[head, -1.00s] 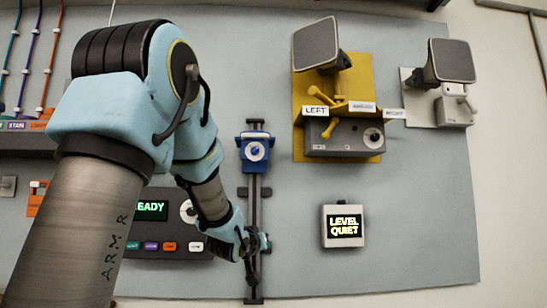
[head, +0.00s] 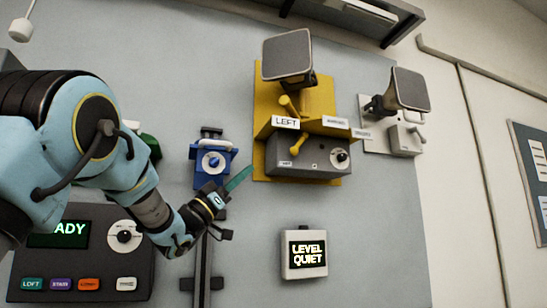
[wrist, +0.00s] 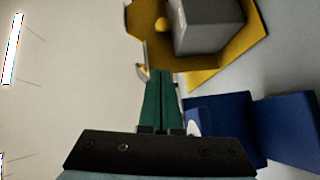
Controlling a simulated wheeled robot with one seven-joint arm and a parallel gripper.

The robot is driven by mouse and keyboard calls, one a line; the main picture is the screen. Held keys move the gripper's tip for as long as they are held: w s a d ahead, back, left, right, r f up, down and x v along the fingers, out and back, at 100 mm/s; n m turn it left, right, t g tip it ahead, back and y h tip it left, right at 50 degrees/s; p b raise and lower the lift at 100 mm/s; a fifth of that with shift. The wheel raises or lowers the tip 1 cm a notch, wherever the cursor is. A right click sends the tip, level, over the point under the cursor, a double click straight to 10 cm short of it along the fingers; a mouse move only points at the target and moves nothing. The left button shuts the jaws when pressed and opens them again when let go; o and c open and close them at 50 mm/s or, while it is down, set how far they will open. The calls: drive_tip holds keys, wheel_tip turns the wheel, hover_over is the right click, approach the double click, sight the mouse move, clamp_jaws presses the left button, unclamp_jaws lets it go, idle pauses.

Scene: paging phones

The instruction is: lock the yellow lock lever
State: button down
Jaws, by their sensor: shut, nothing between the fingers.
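Two yellow levers show on the left phone unit in the head view. The upper lever (head: 289,106) tilts up-left on the yellow mount (head: 263,100), above the "LEFT" label. The lower lever (head: 298,144) tilts on the front of the grey box (head: 318,157). I cannot tell which one is the lock lever. My gripper (head: 249,169) is shut and empty, its teal fingers pointing up-right, below and left of the yellow mount. In the wrist view, the fingertips (wrist: 160,73) lie below the yellow mount (wrist: 255,55), and a yellow knob (wrist: 162,24) shows beyond them.
A blue slider block (head: 212,166) on a dark vertical rail sits just left of my gripper; it looms close in the wrist view (wrist: 280,125). A "LEVEL QUIET" display (head: 304,254) is below. A second, grey phone unit (head: 404,140) is at right.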

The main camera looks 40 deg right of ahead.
drive_tip(key=p, duration=0.6)
approach(298, 144)
wheel_tip(298, 144, up, 4)
drive_tip(key=w+a, duration=0.1)
drive_tip(key=a, duration=0.1)
drive_tip(key=d, duration=0.1)
drive_tip(key=d+p, duration=0.1)
drive_tip(key=d, duration=0.1)
drive_tip(key=shift+s+d+f+t, duration=0.1)
drive_tip(key=shift+s+f+t, duration=0.1)
drive_tip(key=shift+f+t, duration=0.1)
drive_tip(key=shift+s+d+p, duration=0.1)
drive_tip(key=shift+d+p, duration=0.25)
drive_tip(key=shift+f+b, duration=0.25)
drive_tip(key=shift+b, duration=0.1)
drive_tip(key=shift+d+f+b, duration=0.1)
drive_tip(key=shift+f+b, duration=0.05)
drive_tip(key=shift+b, duration=0.25)
drive_tip(key=shift+d+h, duration=0.1)
drive_tip(key=shift+h, duration=0.2)
